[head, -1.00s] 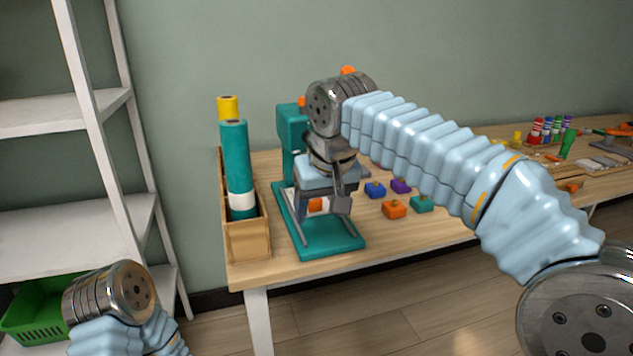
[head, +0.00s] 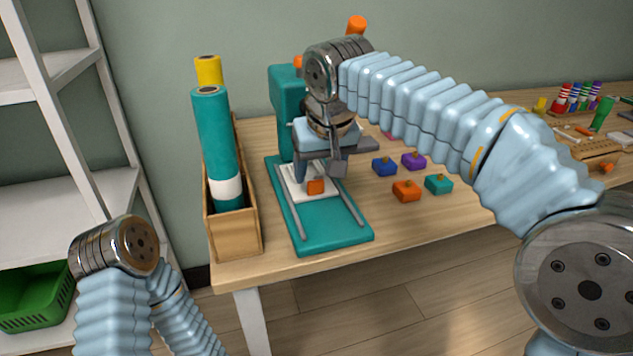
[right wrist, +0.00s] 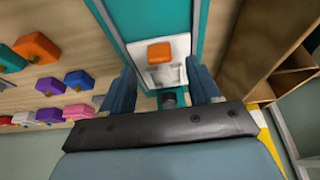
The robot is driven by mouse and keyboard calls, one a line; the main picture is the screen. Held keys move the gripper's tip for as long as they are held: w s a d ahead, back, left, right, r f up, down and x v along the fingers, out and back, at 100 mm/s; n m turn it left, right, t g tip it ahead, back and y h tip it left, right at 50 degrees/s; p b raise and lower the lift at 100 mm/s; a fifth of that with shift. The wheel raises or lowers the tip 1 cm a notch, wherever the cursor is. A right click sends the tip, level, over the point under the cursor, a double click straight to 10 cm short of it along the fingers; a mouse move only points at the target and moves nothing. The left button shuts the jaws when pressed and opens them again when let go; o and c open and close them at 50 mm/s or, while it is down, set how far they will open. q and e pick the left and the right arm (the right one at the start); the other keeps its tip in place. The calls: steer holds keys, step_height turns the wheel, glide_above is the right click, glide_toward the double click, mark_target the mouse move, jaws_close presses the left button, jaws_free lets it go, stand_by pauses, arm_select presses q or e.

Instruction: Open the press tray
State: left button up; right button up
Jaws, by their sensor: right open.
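The press is teal, with an upright column (head: 287,100) and a flat base (head: 335,237) carrying two grey rails. Its white tray (head: 293,180) lies between the rails near the column, with an orange block-like part (head: 316,187) at its front. The right wrist view also shows the white tray (right wrist: 172,76) and the orange part (right wrist: 158,53). My right gripper (head: 322,168) is open above the tray, its fingers apart on either side in the wrist view. The gripper and arm hide part of the press. My left arm shows at lower left, its gripper out of view.
A wooden box (head: 235,235) with teal (head: 215,135) and yellow (head: 208,70) rolls stands close left of the press. Orange (head: 407,191), teal (head: 438,184), blue (head: 384,166) and purple (head: 413,160) knobbed blocks lie to its right. The table front is clear.

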mark_target(316, 181)
steer(key=x, duration=0.4)
jaws_close()
stand_by(0.4)
